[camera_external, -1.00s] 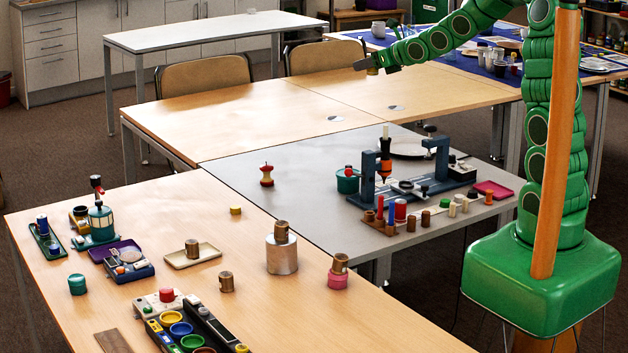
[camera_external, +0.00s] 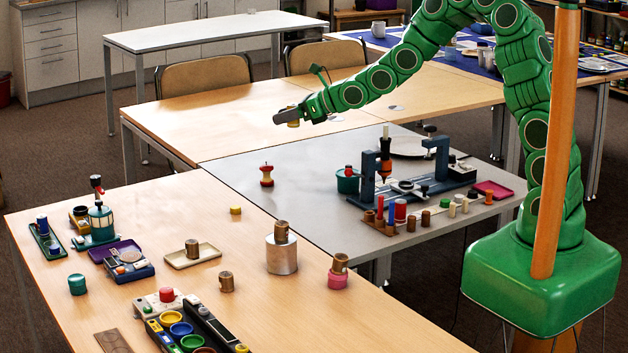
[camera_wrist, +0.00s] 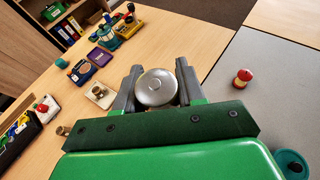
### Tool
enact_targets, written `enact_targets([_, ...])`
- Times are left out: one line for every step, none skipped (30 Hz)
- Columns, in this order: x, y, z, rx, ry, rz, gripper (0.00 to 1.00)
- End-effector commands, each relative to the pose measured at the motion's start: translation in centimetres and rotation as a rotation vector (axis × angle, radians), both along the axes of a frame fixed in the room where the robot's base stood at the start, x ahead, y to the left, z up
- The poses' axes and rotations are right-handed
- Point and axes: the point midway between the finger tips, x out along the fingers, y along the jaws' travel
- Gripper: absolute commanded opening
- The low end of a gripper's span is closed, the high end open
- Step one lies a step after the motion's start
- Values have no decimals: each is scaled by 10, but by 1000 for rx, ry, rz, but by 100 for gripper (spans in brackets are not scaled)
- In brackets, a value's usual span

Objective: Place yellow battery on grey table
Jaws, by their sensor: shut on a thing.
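The grey table (camera_external: 312,212) is in the middle of the outside view and at the right of the wrist view (camera_wrist: 276,97). My gripper (camera_external: 284,117) hangs in the air beyond the grey table's far left part, in front of the wooden tables in the picture. In the wrist view my gripper (camera_wrist: 155,78) is shut on a round thing with a silver end face, which I take to be the battery (camera_wrist: 155,88). Its side is hidden there. A small yellowish part of the battery (camera_external: 293,124) shows under the fingers in the outside view.
A red apple core (camera_external: 267,175) and a teal pot (camera_external: 347,182) stand on the grey table. A dark blue-grey stand (camera_external: 369,178) and several small cylinders fill its right side. The grey table's left and front parts are clear. The near wooden table (camera_external: 130,208) holds many items.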

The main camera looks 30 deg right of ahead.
Motion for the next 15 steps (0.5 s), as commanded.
enact_targets([-7, 19, -7, 0, 1, 29, 5])
enact_targets([-10, 28, -10, 1, 1, 43, 5])
enact_targets([-15, 40, -14, 2, 1, 62, 5])
enact_targets([-18, 49, -17, 2, 1, 76, 5])
enact_targets([-22, 59, -21, 3, 0, 91, 5])
enact_targets([-28, 71, -26, 3, -1, 110, 5])
enact_targets([-32, 80, -29, 2, 0, 124, 5])
enact_targets([-36, 89, -33, 3, 0, 137, 5])
enact_targets([-43, 100, -38, 4, 2, 156, 5])
enact_targets([-47, 109, -42, 4, 1, 171, 5])
enact_targets([-52, 118, -45, 4, 1, 185, 5])
enact_targets([-59, 129, -50, 4, 0, 203, 5])
enact_targets([-64, 137, -53, 3, 1, 217, 5])
enact_targets([-69, 145, -57, 4, 1, 231, 5])
enact_targets([-76, 157, -61, 4, 1, 250, 5])
